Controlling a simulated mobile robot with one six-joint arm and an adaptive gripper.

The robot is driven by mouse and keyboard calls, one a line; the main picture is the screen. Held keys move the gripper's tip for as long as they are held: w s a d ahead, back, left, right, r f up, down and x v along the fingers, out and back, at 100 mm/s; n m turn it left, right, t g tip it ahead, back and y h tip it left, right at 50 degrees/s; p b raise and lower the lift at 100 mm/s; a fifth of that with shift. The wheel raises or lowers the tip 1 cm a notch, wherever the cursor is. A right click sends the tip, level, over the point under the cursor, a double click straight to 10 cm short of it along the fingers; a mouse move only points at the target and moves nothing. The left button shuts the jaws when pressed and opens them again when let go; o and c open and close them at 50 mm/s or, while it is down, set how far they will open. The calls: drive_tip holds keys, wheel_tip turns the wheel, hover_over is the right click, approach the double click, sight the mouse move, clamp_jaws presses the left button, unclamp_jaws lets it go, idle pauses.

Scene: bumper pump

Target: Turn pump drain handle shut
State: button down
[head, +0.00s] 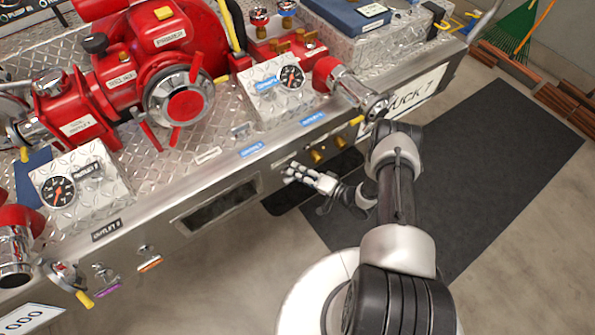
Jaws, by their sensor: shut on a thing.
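The pump drain handle (297,173) appears as a small pale, silvery lobed piece at the front face of the truck's metal bumper panel, right of the dark slot. My gripper (324,188) reaches in from the right and is shut on it. The dark gripper body shows behind, with the fingertips and handle close together, so the exact contact is hard to make out. The handle's stem and its turn angle cannot be told from here. My arm comes up from the lower right and bends back down to the handle.
Two brass knobs (316,155) sit on the panel just above my gripper. A chrome outlet (362,98) with a yellow lever (357,120) juts out near my elbow. The red pump (150,60) stands on the bumper. A dark mat (490,150) lies on open floor at right.

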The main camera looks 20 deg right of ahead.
drive_tip(key=shift+w+d+f+m+t+y, duration=0.1)
drive_tip(key=shift+f+m+t+y, duration=0.15)
drive_tip(key=shift+m, duration=0.65)
drive_tip(key=shift+d+f+m+t+y, duration=0.15)
drive_tip(key=shift+m+t+y, duration=0.15)
drive_tip(key=shift+m, duration=0.6)
drive_tip(key=shift+a, duration=0.1)
drive_tip(key=c, duration=1.7)
unclamp_jaws()
drive_tip(key=shift+f, duration=0.1)
drive_tip(key=v, duration=1.2)
